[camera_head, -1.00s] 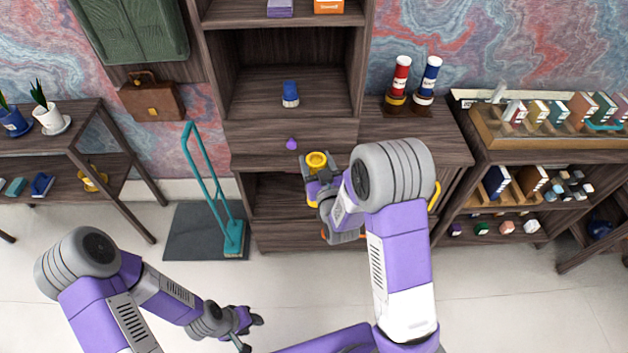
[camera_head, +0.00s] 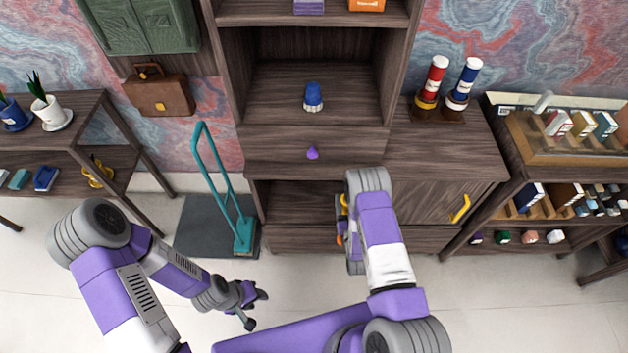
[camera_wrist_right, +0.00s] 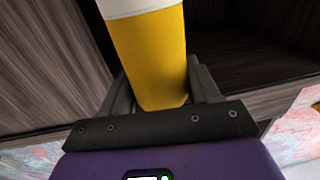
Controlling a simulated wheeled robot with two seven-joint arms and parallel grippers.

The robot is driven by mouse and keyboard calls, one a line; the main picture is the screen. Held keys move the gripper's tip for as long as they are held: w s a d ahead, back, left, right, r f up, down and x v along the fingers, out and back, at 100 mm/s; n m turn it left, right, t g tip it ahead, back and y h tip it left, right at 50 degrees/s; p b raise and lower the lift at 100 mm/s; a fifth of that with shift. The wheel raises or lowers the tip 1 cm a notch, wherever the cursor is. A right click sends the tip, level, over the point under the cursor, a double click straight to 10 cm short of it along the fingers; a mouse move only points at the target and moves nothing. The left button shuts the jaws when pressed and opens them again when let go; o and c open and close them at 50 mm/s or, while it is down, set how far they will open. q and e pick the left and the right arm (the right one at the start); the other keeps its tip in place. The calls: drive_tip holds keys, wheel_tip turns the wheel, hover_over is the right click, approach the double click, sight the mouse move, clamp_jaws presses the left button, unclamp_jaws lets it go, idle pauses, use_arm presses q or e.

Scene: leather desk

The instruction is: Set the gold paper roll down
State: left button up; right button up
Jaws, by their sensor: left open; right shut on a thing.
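The gold paper roll (camera_wrist_right: 158,60) fills the middle of the right wrist view, with a white end at the top. My right gripper (camera_wrist_right: 162,92) is shut on it, with one grey finger on each side. In the head view my right arm hides most of the gripper, and only a yellow sliver of the roll (camera_head: 344,201) shows in front of the cabinet's lower opening. My left gripper (camera_head: 255,309) is open and empty above the floor at the lower left.
The dark wood cabinet (camera_head: 320,145) has an open lower bay (camera_head: 298,200) and a drawer with a purple knob. A blue-capped object (camera_head: 313,97) stands on its shelf. Red and blue rolls (camera_head: 434,80) stand on holders at right. A teal-handled stand (camera_head: 243,232) is left of the cabinet.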

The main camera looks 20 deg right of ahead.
drive_tip(key=w+a+b, duration=0.2)
drive_tip(key=w+a, duration=0.1)
drive_tip(key=w, duration=0.5)
drive_tip(key=w+a+b, duration=0.2)
drive_tip(key=w+a, duration=0.2)
drive_tip(key=w, duration=0.4)
wheel_tip(320, 180, down, 7)
drive_tip(key=b, duration=0.3)
drive_tip(key=shift+w, duration=0.15)
drive_tip(key=o, duration=1.5)
drive_tip(key=shift+f, duration=0.15)
